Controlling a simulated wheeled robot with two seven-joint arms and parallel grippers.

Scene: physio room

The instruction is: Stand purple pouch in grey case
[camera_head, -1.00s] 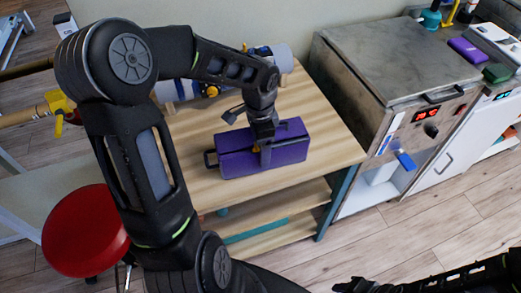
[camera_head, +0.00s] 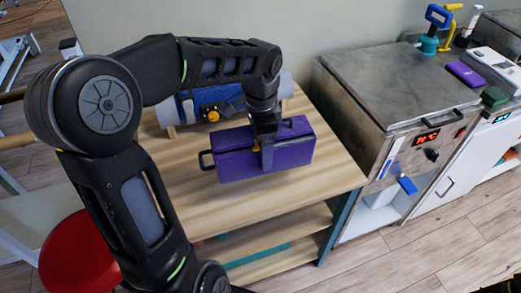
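A purple box-like pouch (camera_head: 235,164) with a black handle on its left end is over the wooden table (camera_head: 185,205). My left gripper (camera_head: 267,152) comes down on it from above, with one finger against its front face. The far finger is hidden behind the pouch. The gripper is shut on the pouch and appears to hold it a little above the tabletop, roughly level. I cannot make out a grey case in this view.
A grey-blue roll (camera_head: 215,98) lies behind the pouch. A metal-topped heater cabinet (camera_head: 385,75) with a red display stands to the right. A small flat purple item (camera_head: 465,74) lies on the counter beyond. A red stool (camera_head: 75,258) stands lower left.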

